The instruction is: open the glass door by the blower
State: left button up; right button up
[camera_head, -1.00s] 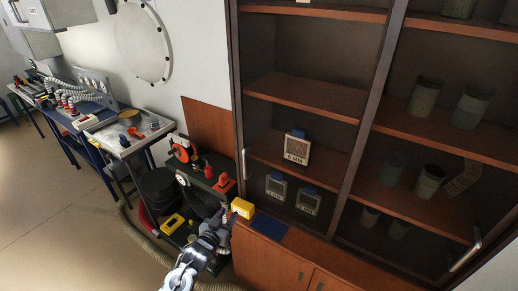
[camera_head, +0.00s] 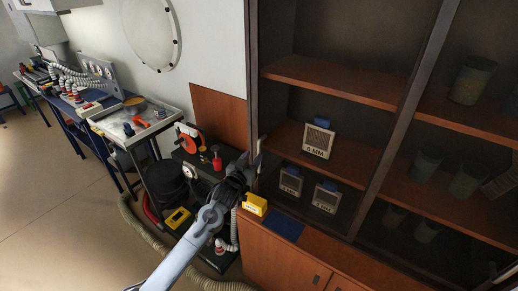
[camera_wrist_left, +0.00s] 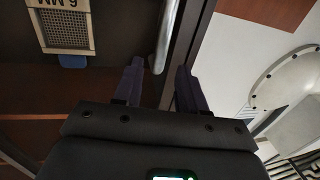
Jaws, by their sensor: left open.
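The left glass door (camera_head: 300,105) of the wooden cabinet is dark-framed and looks shut. Its upright metal handle (camera_head: 261,150) is on the door's left edge and also shows in the left wrist view (camera_wrist_left: 167,38). My left gripper (camera_head: 252,161) is beside the handle, its arm reaching up from below. In the wrist view its two dark fingers (camera_wrist_left: 160,73) are spread, and the handle's lower end appears between the tips, nearer the left finger. I cannot tell whether they touch it. My right gripper is not in view.
A black machine with red parts (camera_head: 203,165), perhaps the blower, stands left of the cabinet. A yellow box (camera_head: 255,205) and a blue mat (camera_head: 285,226) lie on the ledge below the door. Behind the glass are framed sieves (camera_head: 318,140). Open floor (camera_head: 60,220) lies left.

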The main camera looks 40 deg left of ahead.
aim_at(258, 149)
pick_arm(q)
jog(key=shift+x, duration=3.45)
grip_shut()
